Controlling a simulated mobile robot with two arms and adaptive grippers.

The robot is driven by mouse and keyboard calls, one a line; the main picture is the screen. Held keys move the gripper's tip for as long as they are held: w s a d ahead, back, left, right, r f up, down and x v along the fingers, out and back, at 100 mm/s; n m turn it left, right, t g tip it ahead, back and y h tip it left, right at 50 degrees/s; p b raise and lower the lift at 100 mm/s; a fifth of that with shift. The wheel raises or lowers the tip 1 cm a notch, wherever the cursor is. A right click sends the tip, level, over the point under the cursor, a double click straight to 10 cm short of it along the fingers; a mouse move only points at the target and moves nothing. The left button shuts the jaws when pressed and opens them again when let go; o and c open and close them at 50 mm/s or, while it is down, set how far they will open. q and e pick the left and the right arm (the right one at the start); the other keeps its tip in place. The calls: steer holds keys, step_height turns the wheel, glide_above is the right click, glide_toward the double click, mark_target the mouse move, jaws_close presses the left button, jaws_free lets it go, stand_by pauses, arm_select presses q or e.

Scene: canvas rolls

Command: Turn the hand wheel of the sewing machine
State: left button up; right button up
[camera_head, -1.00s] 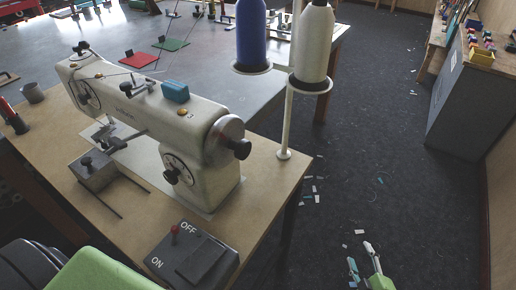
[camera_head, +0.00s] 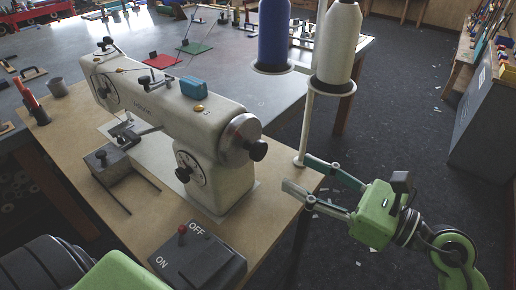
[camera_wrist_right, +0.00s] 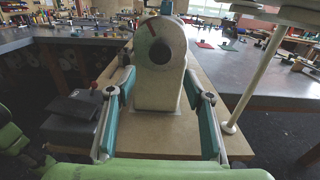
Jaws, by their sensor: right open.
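The sewing machine (camera_head: 160,100) stands on a wooden table, cream coloured, with its round hand wheel (camera_head: 240,138) and dark knob at the right end. In the right wrist view the hand wheel (camera_wrist_right: 158,38) is straight ahead, above the level of the fingers. My right gripper (camera_head: 294,174) is open and empty, right of the machine at the table's right edge, lower than the wheel and apart from it. Its two fingers (camera_wrist_right: 160,100) spread to either side of the machine's end in the wrist view. My left gripper is not in view.
A thread stand with a blue cone (camera_head: 273,35) and a white cone (camera_head: 337,45) rises close behind my right gripper. An ON/OFF switch box (camera_head: 198,262) sits at the table's front corner. Open floor lies to the right.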

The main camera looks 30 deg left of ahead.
mark_target(262, 153)
steer(key=a+p, duration=0.1)
steer(key=a, duration=0.2)
steer(key=w+a+p, duration=0.1)
steer(key=a, duration=0.2)
steer(key=a+p, duration=0.1)
steer(key=a, duration=0.3)
steer(key=shift+w+a+r, duration=0.1)
steer(key=shift+w+r, duration=0.05)
steer(key=shift+w, duration=0.1)
steer(key=shift+w+a, duration=0.1)
steer(key=shift+a, duration=0.65)
steer(key=shift+c, duration=0.3)
steer(key=c, duration=1)
